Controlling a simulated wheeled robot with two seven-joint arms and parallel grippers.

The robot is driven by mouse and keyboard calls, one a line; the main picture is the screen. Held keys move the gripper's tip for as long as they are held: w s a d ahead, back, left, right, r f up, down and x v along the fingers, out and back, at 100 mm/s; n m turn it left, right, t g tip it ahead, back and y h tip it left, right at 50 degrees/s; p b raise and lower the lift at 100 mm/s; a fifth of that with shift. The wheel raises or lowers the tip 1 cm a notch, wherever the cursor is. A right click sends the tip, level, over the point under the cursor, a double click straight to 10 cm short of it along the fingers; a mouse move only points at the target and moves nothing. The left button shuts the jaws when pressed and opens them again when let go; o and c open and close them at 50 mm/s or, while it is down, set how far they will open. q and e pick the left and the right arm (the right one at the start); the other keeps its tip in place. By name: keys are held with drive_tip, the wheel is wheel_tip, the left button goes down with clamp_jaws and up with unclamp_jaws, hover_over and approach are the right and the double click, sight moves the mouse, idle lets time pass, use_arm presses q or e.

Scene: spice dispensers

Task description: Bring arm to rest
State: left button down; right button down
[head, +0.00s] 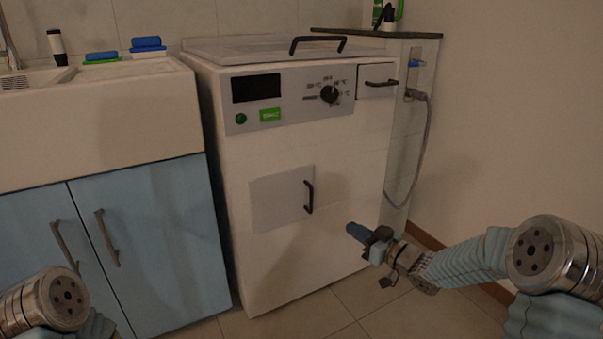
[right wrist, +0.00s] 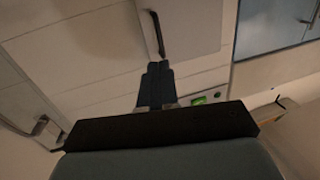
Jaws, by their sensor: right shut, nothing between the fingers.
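My right arm reaches in from the right in the head view. Its gripper (head: 357,232) is in front of the lower right of the white washing machine (head: 285,250), apart from it as far as I can tell. In the right wrist view the gripper's fingers (right wrist: 157,68) are together with nothing between them. The fingertips appear below the black door handle (right wrist: 158,32) in that view; the gap is hard to judge. In the head view this handle (head: 309,197) is free. A part of my left arm shows at the lower left; its gripper is out of view.
A blue cabinet (head: 150,235) with a sink (head: 40,85) above it stands left of the machine. Sponges (head: 147,44) lie on the sink's edge. Some tiled floor (head: 345,310) is clear in front.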

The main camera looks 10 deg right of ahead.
drive_tip(key=s+a+f+m+g+h, duration=0.2)
drive_tip(key=s+a+f+m+g, duration=0.15)
drive_tip(key=f, duration=0.75)
drive_tip(key=s+a+f+m+g+h, duration=0.25)
drive_tip(key=s+f, duration=0.25)
drive_tip(key=f, duration=0.5)
drive_tip(key=s+a+f+m+g, duration=0.1)
drive_tip(key=s+a+f+g, duration=0.2)
drive_tip(key=s+f, duration=0.6)
drive_tip(key=s+a+f+m+g+h, duration=0.1)
drive_tip(key=s+a+f+g, duration=0.15)
drive_tip(key=s, duration=0.45)
drive_tip(key=s+a+f+g, duration=0.1)
drive_tip(key=s+f+g, duration=0.15)
drive_tip(key=s, duration=0.45)
wheel_tip(320, 180, up, 14)
drive_tip(key=p, duration=1.4)
drive_tip(key=shift+s+r, duration=0.2)
drive_tip(key=shift+r, duration=0.05)
